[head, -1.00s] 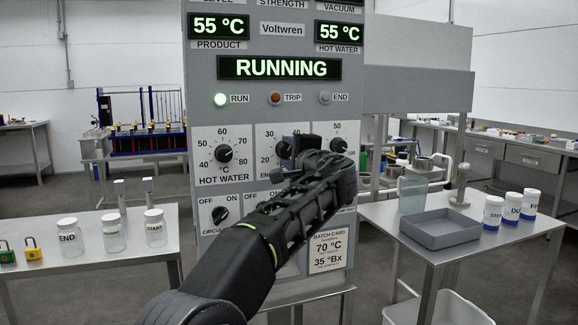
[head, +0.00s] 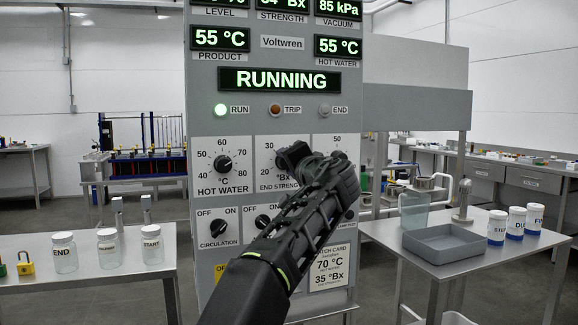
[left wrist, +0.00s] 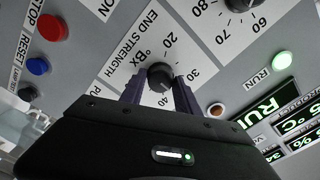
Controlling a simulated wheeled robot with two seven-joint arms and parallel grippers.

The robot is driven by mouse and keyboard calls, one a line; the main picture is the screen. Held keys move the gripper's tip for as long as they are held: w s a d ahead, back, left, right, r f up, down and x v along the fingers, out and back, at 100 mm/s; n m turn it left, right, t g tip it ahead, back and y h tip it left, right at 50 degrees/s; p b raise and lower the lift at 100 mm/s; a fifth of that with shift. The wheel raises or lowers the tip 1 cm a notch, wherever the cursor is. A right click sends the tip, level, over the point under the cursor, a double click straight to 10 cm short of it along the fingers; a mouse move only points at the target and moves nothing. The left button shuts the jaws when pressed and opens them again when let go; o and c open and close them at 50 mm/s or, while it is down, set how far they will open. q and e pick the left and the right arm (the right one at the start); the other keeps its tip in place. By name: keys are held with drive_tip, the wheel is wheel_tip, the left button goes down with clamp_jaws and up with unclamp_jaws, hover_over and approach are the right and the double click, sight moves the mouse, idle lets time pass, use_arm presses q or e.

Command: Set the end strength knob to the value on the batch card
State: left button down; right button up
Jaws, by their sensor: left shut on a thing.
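The end strength dial (head: 268,165) is on the grey panel, marked in °Bx. In the left wrist view its black knob (left wrist: 160,76) sits between the two fingers of my left gripper (left wrist: 160,92), with 20, 30 and 40 around it. I cannot make out which value its pointer marks. My left gripper also shows in the head view (head: 290,157), shut on the knob and covering most of it. The batch card (head: 328,267) low on the panel reads 70 °C and 35 °Bx. My right gripper is not in view.
The hot water knob (head: 222,163) is left of the dial, the circulation knob (head: 219,228) below that. The display (head: 279,80) reads RUNNING and the green run lamp (head: 221,110) is lit. Tables with jars (head: 107,244) and a grey tray (head: 441,238) flank the panel.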

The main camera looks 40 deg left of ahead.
use_arm(q)
drive_tip(key=c, duration=0.9)
unclamp_jaws()
drive_tip(key=b+v, duration=0.2)
drive_tip(key=v, duration=0.5)
drive_tip(key=shift+s+d, duration=0.25)
drive_tip(key=shift+d, duration=0.1)
drive_tip(key=shift+w, duration=0.1)
